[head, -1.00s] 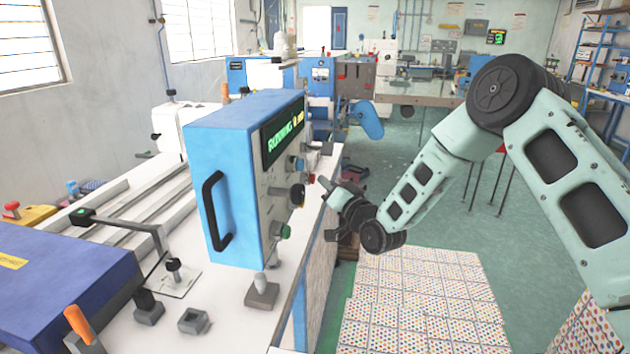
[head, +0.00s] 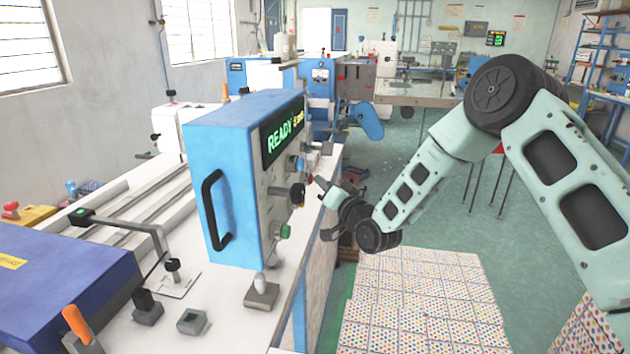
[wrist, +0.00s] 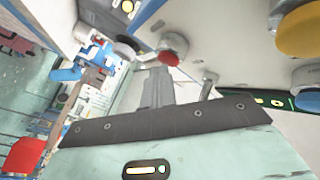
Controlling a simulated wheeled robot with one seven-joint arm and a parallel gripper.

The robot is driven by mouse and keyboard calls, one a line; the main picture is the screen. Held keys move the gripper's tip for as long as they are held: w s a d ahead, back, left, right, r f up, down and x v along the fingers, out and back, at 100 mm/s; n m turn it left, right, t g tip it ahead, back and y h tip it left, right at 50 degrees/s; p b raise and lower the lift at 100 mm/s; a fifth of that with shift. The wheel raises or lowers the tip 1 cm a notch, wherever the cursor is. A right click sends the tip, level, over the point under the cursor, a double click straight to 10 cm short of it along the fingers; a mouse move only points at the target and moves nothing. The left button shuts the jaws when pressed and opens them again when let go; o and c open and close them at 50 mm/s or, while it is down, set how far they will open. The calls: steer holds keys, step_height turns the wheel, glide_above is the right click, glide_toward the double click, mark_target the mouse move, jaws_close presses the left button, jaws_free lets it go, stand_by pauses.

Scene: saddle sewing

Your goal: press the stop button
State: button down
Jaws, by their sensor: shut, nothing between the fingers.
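The blue control box (head: 222,170) stands on the white machine bed, its control face turned right. Its screen (head: 284,137) reads READY in green. A small red button (head: 310,179) shows at the face's far edge; in the wrist view a red button (wrist: 174,42) sits just above the fingertips. My gripper (head: 319,182) is shut and empty, pointing at that face beside the red button. In the wrist view the closed fingers (wrist: 157,80) end close to the button; I cannot tell whether they touch it.
A yellow knob (wrist: 300,32) and a blue one (wrist: 307,75) are near in the wrist view. Dotted boxes (head: 420,290) stand below my arm.

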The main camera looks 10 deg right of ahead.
steer(key=shift+s+d, duration=0.4)
steer(key=shift+d, duration=0.4)
steer(key=shift+d, duration=0.1)
steer(key=d, duration=0.1)
steer(key=s+d, duration=0.1)
steer(key=d, duration=0.1)
steer(key=s+d+b, duration=0.1)
steer(key=shift+d, duration=0.25)
stand_by(0.6)
